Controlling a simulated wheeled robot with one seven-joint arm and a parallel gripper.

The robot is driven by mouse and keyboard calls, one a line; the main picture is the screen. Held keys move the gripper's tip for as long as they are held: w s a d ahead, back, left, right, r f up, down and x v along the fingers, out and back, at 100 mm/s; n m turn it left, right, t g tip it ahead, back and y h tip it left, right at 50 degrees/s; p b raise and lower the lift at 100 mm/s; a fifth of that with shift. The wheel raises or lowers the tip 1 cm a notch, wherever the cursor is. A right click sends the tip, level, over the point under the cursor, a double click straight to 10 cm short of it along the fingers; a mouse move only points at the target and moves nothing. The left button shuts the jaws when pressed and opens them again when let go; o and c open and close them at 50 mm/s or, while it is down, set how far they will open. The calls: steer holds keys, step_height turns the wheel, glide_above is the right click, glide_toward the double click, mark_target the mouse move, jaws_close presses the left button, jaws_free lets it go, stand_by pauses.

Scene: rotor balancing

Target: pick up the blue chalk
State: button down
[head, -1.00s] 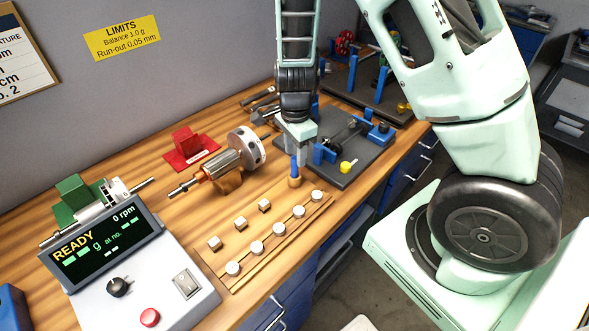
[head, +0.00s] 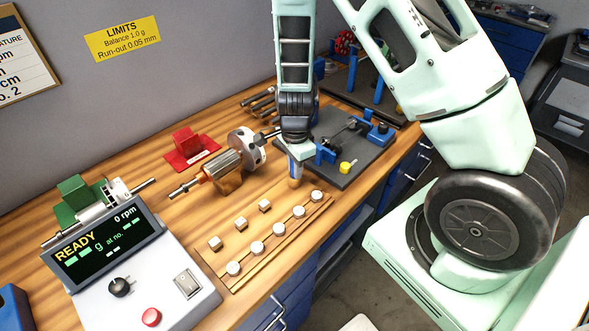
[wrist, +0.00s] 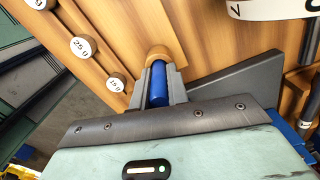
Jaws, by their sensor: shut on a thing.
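The blue chalk (wrist: 158,85) stands upright between the two grey fingers of my gripper (wrist: 160,80) in the wrist view. The fingers are shut on it from both sides. Its lower end is at a small round wooden holder (wrist: 158,54), which I cannot tell from fully empty or still holding it. In the head view my gripper (head: 296,168) points down at the bench, and its fingers hide most of the chalk. The wooden holder (head: 294,183) shows just below the fingertips.
A wooden rack of several white weights (head: 279,229) lies in front of my gripper. A copper rotor (head: 226,170) is to its left. A dark plate with blue stands (head: 362,165) is close on the right. The balancing console (head: 185,285) is at front left.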

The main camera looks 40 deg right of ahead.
steer(key=shift+r, duration=0.15)
step_height(320, 180, up, 12)
steer(key=p, duration=0.2)
steer(key=shift+p, duration=0.3)
step_height(320, 180, up, 4)
steer(key=p, duration=0.4)
steer(key=shift+f, duration=0.2)
